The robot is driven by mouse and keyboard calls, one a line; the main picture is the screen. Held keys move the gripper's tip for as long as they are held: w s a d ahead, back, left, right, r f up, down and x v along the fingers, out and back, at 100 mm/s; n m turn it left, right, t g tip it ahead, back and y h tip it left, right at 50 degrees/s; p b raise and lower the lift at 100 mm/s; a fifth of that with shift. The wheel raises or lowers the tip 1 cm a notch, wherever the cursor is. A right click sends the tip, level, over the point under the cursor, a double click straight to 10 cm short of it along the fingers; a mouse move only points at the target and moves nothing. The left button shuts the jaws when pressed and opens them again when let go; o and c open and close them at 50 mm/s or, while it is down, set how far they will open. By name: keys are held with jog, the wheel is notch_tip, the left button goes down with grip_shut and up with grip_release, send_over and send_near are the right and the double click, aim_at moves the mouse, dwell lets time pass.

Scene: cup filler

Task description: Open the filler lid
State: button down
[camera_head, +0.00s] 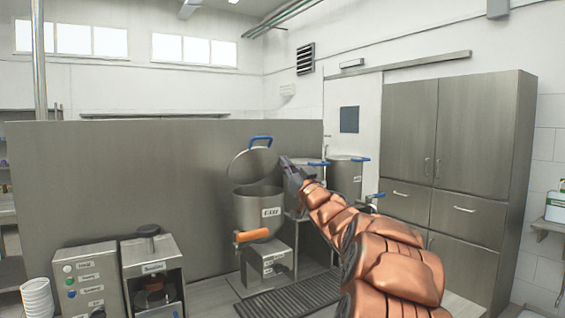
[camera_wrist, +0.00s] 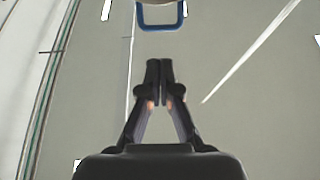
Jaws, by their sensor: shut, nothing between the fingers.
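The filler (camera_head: 257,212) is a steel pot with a label and an orange handle, left of my arm in the head view. Its round lid (camera_head: 248,165) stands tilted up above the pot, so the pot's mouth is partly uncovered. A blue handle (camera_head: 261,141) is on the lid's top edge. My gripper (camera_head: 285,161) is shut and empty, just right of the lid. In the wrist view my gripper (camera_wrist: 160,64) has its fingertips together, with a blue handle (camera_wrist: 160,24) ahead of them and apart. Whether the gripper touches the lid's rim cannot be told.
More steel pots with blue handles (camera_head: 345,178) stand behind my arm. A control box (camera_head: 87,288) and a small machine (camera_head: 152,275) stand at the lower left, by stacked white cups (camera_head: 37,297). A tall steel cabinet (camera_head: 455,150) is at the right.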

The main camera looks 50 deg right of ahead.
aim_at(264, 138)
jog(key=p+x, duration=0.2)
jog(key=x, duration=0.8)
jog(key=shift+w+a+r+p, duration=0.1)
jog(key=shift+r+p, duration=0.1)
jog(key=shift+p, duration=0.2)
jog(key=shift+x, duration=0.85)
jog(key=shift+f, duration=0.1)
jog(key=shift+p, duration=0.35)
